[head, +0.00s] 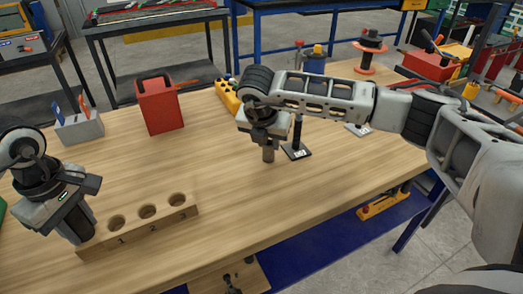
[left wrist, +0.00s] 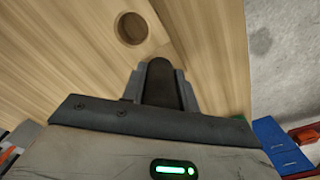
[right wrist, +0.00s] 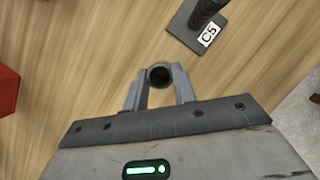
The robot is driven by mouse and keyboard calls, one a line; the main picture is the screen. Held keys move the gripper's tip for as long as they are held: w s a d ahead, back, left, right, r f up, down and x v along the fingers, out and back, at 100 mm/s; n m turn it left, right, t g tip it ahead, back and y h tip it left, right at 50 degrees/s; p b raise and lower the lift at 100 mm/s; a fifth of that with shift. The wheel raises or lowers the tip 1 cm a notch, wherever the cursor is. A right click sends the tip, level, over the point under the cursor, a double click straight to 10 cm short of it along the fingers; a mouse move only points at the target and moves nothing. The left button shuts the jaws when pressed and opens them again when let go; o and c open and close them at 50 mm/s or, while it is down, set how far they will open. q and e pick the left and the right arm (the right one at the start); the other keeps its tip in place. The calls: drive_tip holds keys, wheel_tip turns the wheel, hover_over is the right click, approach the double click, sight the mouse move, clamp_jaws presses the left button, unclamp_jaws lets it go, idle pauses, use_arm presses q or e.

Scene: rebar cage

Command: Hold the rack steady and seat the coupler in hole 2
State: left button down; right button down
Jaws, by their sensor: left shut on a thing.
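A wooden rack (head: 180,213) lies at the front left of the table. Its holes are in a row, with the numbers 1 and 2 on the front face. Hole 2 (head: 147,211) looks empty. My left gripper (head: 82,236) is at the rack's left end, shut on a dark, round-topped piece (left wrist: 160,82) there. One rack hole (left wrist: 131,28) shows just beyond it in the left wrist view. My right gripper (right wrist: 160,92) is shut on the coupler (right wrist: 160,75), a grey-brown tube that points down in the head view (head: 268,155), right of the rack and apart from it.
A black post on a base (head: 297,151), labelled C5 in the right wrist view (right wrist: 208,34), stands just right of the coupler. A red can (head: 160,106) and a grey caddy (head: 80,128) stand farther back. The table between rack and coupler is clear.

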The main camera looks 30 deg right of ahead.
sight(267, 161)
wheel_tip(267, 161, up, 10)
drive_tip(key=s+a+r+n+g+y, duration=0.15)
drive_tip(key=a+n+y, duration=0.25)
drive_tip(key=a+n, duration=1.05)
drive_tip(key=s+a+f+n+g+y, duration=0.1)
drive_tip(key=s+a+n+y, duration=0.25)
drive_tip(key=a+n, duration=1.05)
drive_tip(key=shift+m+g, duration=0.25)
drive_tip(key=shift+m, duration=0.1)
drive_tip(key=f, duration=0.6)
drive_tip(key=a+f, duration=0.1)
drive_tip(key=f, duration=0.2)
drive_tip(key=shift+w+f, duration=0.2)
drive_tip(key=shift+w, duration=0.15)
drive_tip(key=shift+f, duration=0.15)
